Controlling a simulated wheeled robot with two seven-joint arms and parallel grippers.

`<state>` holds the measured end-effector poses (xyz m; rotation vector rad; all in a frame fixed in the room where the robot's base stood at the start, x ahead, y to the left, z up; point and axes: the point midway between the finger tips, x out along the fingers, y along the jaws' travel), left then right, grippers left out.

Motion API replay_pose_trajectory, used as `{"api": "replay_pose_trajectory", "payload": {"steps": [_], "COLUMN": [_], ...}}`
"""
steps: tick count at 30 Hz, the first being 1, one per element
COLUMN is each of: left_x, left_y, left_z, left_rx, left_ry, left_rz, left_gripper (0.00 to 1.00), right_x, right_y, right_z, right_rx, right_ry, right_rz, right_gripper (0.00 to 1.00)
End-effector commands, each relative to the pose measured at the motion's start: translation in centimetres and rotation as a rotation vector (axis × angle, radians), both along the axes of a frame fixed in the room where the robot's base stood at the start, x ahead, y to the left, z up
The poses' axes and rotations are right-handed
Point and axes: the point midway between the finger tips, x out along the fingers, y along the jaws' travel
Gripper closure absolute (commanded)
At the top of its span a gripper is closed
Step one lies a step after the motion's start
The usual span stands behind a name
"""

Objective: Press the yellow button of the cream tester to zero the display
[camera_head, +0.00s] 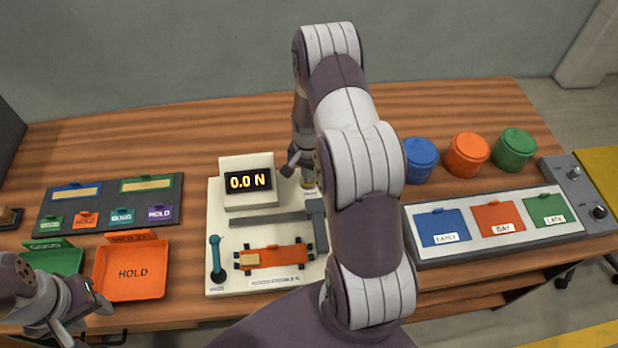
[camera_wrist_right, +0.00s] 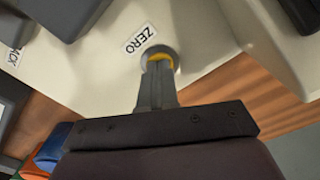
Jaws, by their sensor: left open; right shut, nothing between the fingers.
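The cream tester (camera_head: 222,198) stands on the table in the head view. Its display (camera_head: 248,181) reads 0.0 N. In the right wrist view the yellow button (camera_wrist_right: 161,57) sits in a grey ring beside the ZERO label (camera_wrist_right: 139,38). My right gripper (camera_wrist_right: 157,78) is shut and empty, its fingertips at the button and covering part of it. I cannot tell whether they touch or press it. In the head view the right gripper (camera_head: 309,181) is at the tester's right side, partly hidden by my arm. My left gripper (camera_head: 83,310) is open at the lower left, by the orange tray.
An orange HOLD tray (camera_head: 132,271) and a green tray (camera_head: 60,260) lie left of the tester. A dark label board (camera_head: 110,200) is behind them. Blue, orange and green lidded pots (camera_head: 467,155) stand right, behind a panel with coloured pads (camera_head: 410,228). An orange strip (camera_head: 285,257) lies on the tester.

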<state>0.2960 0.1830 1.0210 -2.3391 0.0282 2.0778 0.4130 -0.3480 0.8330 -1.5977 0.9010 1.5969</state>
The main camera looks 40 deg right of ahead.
Motion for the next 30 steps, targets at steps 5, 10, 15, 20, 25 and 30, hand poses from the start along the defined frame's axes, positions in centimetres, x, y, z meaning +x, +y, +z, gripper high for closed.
{"api": "replay_pose_trajectory", "payload": {"steps": [5,10,15,20,25,30], "left_x": [0.0,0.0,0.0,0.0,0.0,0.0], "left_y": [0.0,0.0,0.0,0.0,0.0,0.0], "left_z": [0.9,2.6,4.1,5.5,7.0,8.3], "left_rx": [0.0,0.0,0.0,0.0,0.0,0.0], "left_ry": [0.0,0.0,0.0,0.0,0.0,0.0], "left_rz": [0.0,0.0,0.0,0.0,0.0,0.0], "left_gripper": [0.57,0.57,0.57,0.57,0.57,0.57], "right_x": [0.0,0.0,0.0,0.0,0.0,0.0], "right_y": [0.0,0.0,0.0,0.0,0.0,0.0], "right_z": [1.0,3.0,4.9,6.6,8.5,10.1], "right_rx": [0.0,0.0,0.0,-0.001,0.0,0.0], "right_ry": [0.0,0.0,0.0,-0.001,0.0,0.001], "right_rz": [0.0,0.0,0.0,0.0,0.0,0.0], "right_gripper": [1.0,1.0,1.0,1.0,1.0,1.0]}}
